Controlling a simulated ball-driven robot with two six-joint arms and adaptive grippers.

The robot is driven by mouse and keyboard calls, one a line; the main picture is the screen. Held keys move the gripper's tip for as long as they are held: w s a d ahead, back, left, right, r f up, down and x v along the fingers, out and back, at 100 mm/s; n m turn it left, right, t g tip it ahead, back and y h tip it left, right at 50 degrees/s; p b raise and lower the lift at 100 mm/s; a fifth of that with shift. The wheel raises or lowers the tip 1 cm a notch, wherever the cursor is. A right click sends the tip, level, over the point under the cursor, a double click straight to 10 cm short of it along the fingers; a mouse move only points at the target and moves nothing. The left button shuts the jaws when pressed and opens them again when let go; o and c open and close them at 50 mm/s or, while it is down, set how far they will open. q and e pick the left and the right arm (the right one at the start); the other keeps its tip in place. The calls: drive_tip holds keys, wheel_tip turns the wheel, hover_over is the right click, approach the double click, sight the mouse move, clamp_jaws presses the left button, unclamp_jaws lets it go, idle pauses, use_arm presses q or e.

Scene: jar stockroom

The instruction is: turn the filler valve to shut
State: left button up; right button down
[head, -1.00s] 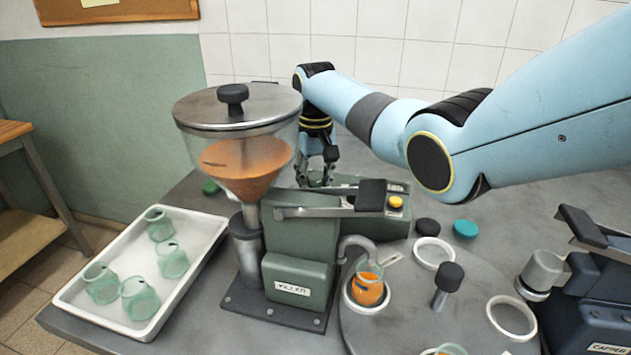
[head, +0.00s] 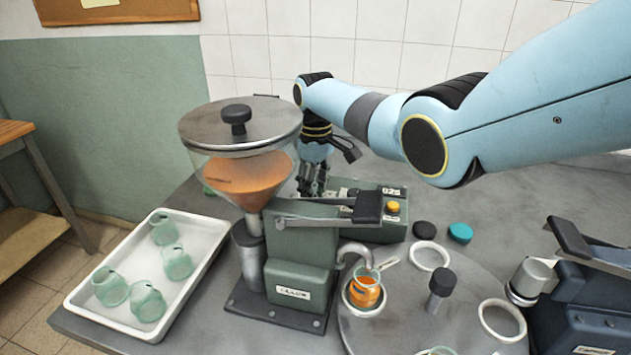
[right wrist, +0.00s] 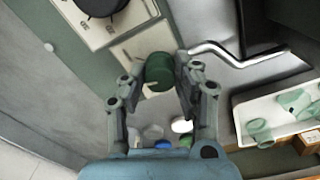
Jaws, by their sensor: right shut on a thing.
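The green filler (head: 300,250) stands on the grey bench with a glass hopper of orange filling (head: 245,172) on top. A jar with orange filling (head: 366,290) stands under its spout. My right gripper (head: 310,188) reaches down behind the filler and is partly hidden by it. In the right wrist view, my right gripper (right wrist: 156,88) has its fingers on both sides of a dark green cylindrical grip (right wrist: 159,68) and is shut on it. A bent silver rod (right wrist: 235,52) runs beside this grip; it looks like the valve handle. My left gripper is not in view.
A white tray (head: 88,308) with several empty glass jars lies left of the filler. Right of it are a turntable (head: 400,320), a black lid (head: 423,230), a teal lid (head: 460,232) and the dark blue capper (head: 575,295). A box with a yellow button (head: 393,206) stands behind.

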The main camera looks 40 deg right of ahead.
drive_tip(key=n+p, duration=0.1)
drive_tip(key=n, duration=0.4)
drive_tip(key=shift+n, duration=0.3)
drive_tip(key=n, duration=0.5)
drive_tip(key=shift+w+n+p, duration=0.1)
drive_tip(key=shift+n+p, duration=0.2)
drive_tip(key=c, duration=1)
unclamp_jaws()
drive_tip(key=shift+r, duration=0.1)
wheel_tip(320, 180, up, 12)
drive_tip(key=shift+f, duration=0.1)
